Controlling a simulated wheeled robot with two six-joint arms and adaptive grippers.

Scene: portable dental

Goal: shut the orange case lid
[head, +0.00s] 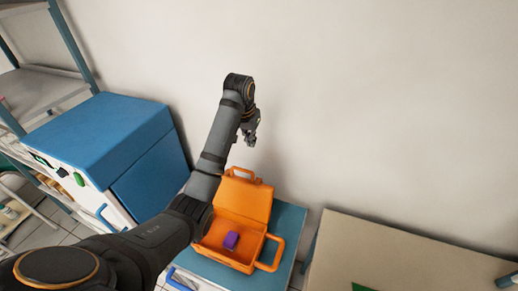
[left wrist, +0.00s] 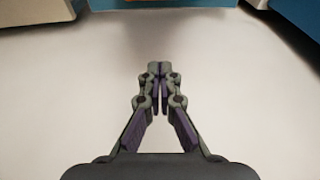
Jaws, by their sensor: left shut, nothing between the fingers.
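The orange case (head: 226,254) stands open on a blue-topped surface. Its lid (head: 244,197) is raised, leaning back toward the wall, with a handle on its top edge. A purple block (head: 231,240) lies inside the case. My left gripper (head: 251,140) is above and behind the raised lid, near the wall, apart from the lid. In the left wrist view the left gripper (left wrist: 159,72) is shut with nothing between its fingers. My left arm hides part of the case's left side. My right gripper is not in view.
A blue-topped cabinet (head: 100,130) stands left of the case, beside a metal shelf (head: 42,90). A beige table (head: 400,256) is at the right, with a green item (head: 362,288) at its front edge. The blue surface (head: 290,225) has little bare room around the case.

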